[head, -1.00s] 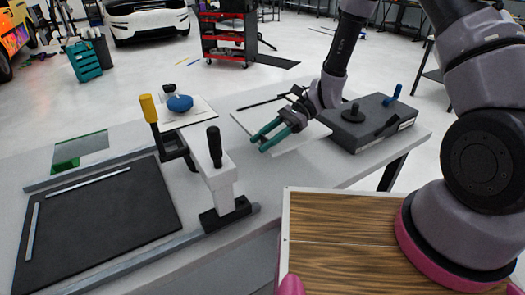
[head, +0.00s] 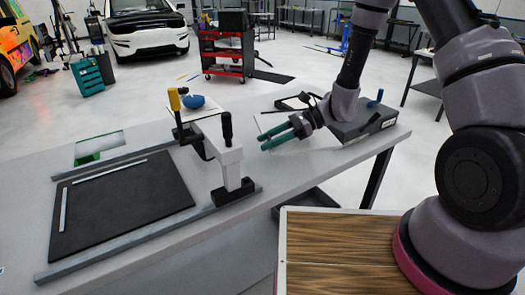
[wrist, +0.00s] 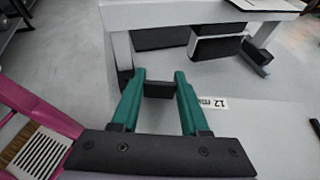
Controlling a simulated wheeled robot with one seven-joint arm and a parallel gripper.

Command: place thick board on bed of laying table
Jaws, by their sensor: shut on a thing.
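The laying table (head: 300,180) is a long grey table across the head view. Its bed (head: 125,205) is a flat black panel at the left, with pale strips along its far and left edges and rails along its long sides. My gripper (head: 265,143) is over the right part of the table, right of the bed. Its green fingers also show in the wrist view (wrist: 160,78), shut on a dark piece. The pale thick board (head: 268,122) shows beside the fingers, and in the wrist view (wrist: 260,140) it bears a "12 mm" label. Its grip point is partly hidden.
A white post with a black handle (head: 228,160) stands between bed and gripper. A yellow-handled clamp (head: 175,105) and a blue round item (head: 193,102) are behind it. A grey box with a blue knob (head: 365,120) is at the right end. The bed top is clear.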

